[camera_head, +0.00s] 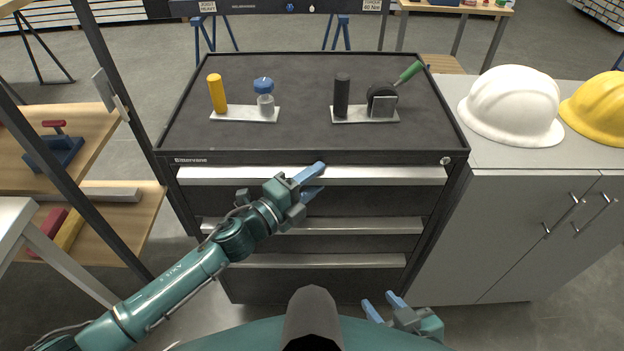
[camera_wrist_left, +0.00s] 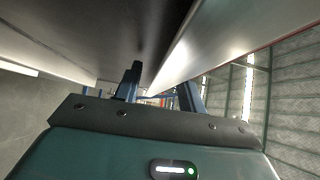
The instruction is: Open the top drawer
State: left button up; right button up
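The dark tool cabinet (camera_head: 179,160) stands in the middle of the head view. Its top drawer carries a long silver handle (camera_head: 385,174) just under the worktop and looks closed. My left gripper (camera_head: 317,180) is at that handle, near its middle. In the left wrist view the handle strip (camera_wrist_left: 200,45) runs between the two blue fingers of the left gripper (camera_wrist_left: 160,95), which are apart. Contact between fingers and strip cannot be made out. My right gripper (camera_head: 384,306) is low in front of the cabinet, fingers apart, with nothing between them.
Two lower drawers with silver handles (camera_head: 345,225) are below. A grey cupboard (camera_head: 520,230) with white (camera_head: 513,100) and yellow hard hats is at right. Wooden shelves (camera_head: 95,130) are at left.

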pick_arm(q)
jog(key=shift+c, duration=0.3)
jog(key=shift+f, duration=0.1)
grip_shut()
pick_arm(e)
jog(key=shift+w+r, duration=0.1)
jog(key=shift+r, duration=0.1)
pick_arm(q)
jog(key=shift+s+a+f, duration=0.1)
jog(key=shift+s+a, duration=0.05)
